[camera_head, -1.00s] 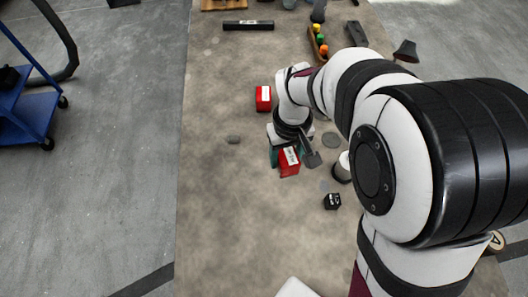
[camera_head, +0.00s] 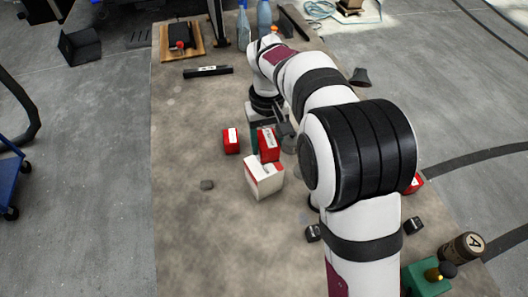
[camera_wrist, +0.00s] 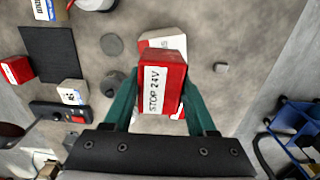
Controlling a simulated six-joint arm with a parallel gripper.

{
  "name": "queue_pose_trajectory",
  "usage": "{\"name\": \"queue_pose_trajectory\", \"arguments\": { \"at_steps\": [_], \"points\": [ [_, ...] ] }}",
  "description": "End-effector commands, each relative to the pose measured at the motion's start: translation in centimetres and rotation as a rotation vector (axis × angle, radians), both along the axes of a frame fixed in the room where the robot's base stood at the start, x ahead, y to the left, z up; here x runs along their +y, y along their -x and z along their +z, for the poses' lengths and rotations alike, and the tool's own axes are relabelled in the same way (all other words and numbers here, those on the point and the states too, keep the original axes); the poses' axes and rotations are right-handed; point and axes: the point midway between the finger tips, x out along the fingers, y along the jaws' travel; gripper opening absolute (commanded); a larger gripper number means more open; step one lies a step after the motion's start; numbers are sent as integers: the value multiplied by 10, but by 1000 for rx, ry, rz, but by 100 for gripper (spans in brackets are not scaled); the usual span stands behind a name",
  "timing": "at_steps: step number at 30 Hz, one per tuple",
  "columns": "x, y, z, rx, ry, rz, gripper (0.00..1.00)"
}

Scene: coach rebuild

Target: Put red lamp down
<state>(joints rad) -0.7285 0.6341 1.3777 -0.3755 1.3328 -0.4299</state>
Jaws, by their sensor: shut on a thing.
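My gripper (camera_wrist: 158,92) is shut on a red box-shaped lamp (camera_wrist: 174,68) with a white "STOP 24V" label, its green fingers at either side. In the head view the held red lamp (camera_head: 268,147) is below my wrist, just behind a white-and-red box (camera_head: 264,180). The wrist view also shows part of that box (camera_wrist: 160,41) beyond the lamp. I cannot tell whether the lamp touches the box or the table. Another red box (camera_head: 231,141) with a white label stands on the table to the left.
A grey stone (camera_head: 207,184) lies at the left front, with bare table (camera_head: 185,235) around it. A black bar (camera_head: 208,71) and a wooden board (camera_head: 181,48) lie farther back. The wrist view shows a dark mat (camera_wrist: 47,53) and grey discs (camera_wrist: 111,44) at left.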

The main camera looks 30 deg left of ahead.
Motion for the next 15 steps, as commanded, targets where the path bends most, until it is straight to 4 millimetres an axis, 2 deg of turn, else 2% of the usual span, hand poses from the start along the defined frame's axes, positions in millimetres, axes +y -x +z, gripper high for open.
{"name": "queue_pose_trajectory", "arguments": {
  "at_steps": [3,8,15],
  "points": [
    [8,2,-14,2,2,1,0],
    [8,2,-42,1,0,-1,0],
    [8,2,-45,-1,-1,0,0]
  ]
}}
